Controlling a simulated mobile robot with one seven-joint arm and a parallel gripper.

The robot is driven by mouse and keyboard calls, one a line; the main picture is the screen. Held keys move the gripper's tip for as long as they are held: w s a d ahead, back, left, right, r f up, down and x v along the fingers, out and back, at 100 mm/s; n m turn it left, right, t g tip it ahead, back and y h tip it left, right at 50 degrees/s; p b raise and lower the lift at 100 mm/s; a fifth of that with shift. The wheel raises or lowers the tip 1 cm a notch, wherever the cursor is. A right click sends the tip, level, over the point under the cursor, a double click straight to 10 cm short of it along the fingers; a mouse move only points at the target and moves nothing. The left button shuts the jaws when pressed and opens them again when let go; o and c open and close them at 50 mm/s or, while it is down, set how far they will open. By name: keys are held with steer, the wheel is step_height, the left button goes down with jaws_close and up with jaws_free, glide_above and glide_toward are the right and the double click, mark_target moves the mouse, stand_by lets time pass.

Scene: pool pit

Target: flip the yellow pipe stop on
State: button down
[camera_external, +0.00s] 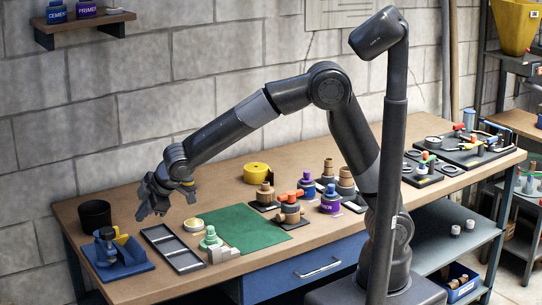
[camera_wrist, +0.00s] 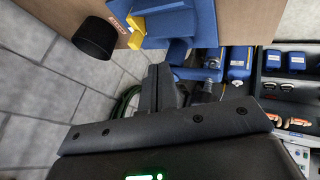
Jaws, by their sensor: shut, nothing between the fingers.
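The yellow pipe stop (camera_external: 121,236) appears to be the yellow part on the blue fixture (camera_external: 130,266) at the left end of the bench. It also shows as a yellow block and flap in the wrist view (camera_wrist: 150,24), at the top, beside the blue body. A dark upright part stands on the fixture. My gripper (camera_external: 146,208) is above and to the right of the fixture in the external view. Its dark fingers are together and empty in the wrist view (camera_wrist: 161,82), below the yellow part in the picture. I see no contact with it.
A black cup (camera_external: 95,214) stands behind the fixture. A dark divided tray (camera_external: 176,250) lies to its right, then a green mat (camera_external: 240,230) with small fittings at its near edge. Several bottles and fittings stand farther right. A block wall is behind the bench.

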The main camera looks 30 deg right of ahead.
steer(key=shift+a+f, duration=0.1)
steer(key=shift+a, duration=0.05)
glide_toward(114, 240)
steer(key=f, duration=0.1)
steer(key=s+a+f, duration=0.1)
steer(key=f, duration=0.2)
steer(key=shift+s+a, duration=0.35)
steer(key=shift+w+r, duration=0.25)
steer(key=shift+w, duration=1.7)
steer(key=w, duration=0.6)
steer(key=shift+w, duration=0.25)
steer(key=shift+w+d, duration=0.1)
steer(key=shift+w, duration=0.2)
steer(key=shift+r, duration=0.1)
